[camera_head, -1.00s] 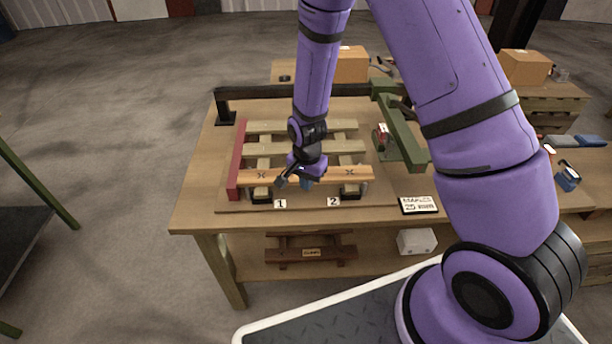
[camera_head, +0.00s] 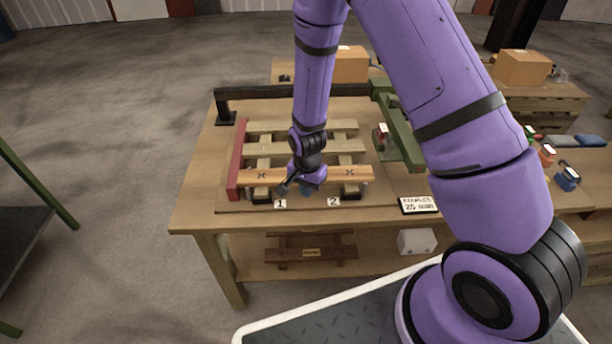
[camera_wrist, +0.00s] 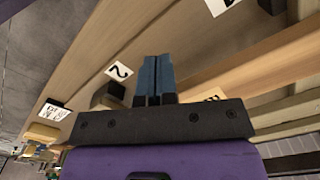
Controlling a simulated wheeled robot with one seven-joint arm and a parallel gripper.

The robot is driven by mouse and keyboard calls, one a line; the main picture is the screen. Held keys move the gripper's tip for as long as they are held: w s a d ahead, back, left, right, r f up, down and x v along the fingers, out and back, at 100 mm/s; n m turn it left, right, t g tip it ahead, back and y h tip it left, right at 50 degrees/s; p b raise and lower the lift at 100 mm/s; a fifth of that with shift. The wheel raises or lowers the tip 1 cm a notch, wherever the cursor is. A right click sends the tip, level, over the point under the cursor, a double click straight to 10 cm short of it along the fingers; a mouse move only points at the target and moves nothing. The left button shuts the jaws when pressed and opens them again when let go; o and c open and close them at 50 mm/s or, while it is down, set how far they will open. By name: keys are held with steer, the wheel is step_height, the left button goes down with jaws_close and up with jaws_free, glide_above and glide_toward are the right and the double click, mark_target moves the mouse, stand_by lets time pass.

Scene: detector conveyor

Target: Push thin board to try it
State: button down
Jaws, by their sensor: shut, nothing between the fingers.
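The thin orange-brown board (camera_head: 348,174) lies across the front of a pallet-like frame, with dark cross marks near both ends. Its left end is by the red side bar (camera_head: 239,160). My gripper (camera_head: 305,191) is at the board's front side, between the number cards 1 (camera_head: 280,203) and 2 (camera_head: 333,201), and hides part of the board's middle. In the wrist view my blue fingers (camera_wrist: 155,75) are shut together and empty, and the board (camera_wrist: 262,52) runs beside them. Whether the fingertips touch the board cannot be told.
Pale slats (camera_head: 350,146) lie behind the board. A black rail (camera_head: 290,90) and a green arm-like fixture (camera_head: 402,135) stand around the frame. A lettered sign (camera_head: 418,205) lies at the front right. The table's front edge (camera_head: 300,226) is close to my gripper.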

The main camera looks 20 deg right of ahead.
steer(key=shift+w+d+r, duration=0.1)
steer(key=shift+w+d, duration=0.05)
steer(key=shift+w, duration=0.45)
stand_by(2.0)
steer(key=shift+s, duration=0.2)
steer(key=shift+s+a, duration=0.2)
steer(key=shift+s, duration=0.4)
steer(key=shift+s+a, duration=0.2)
steer(key=shift+s, duration=0.4)
step_height(320, 180, up, 10)
stand_by(0.4)
stand_by(0.3)
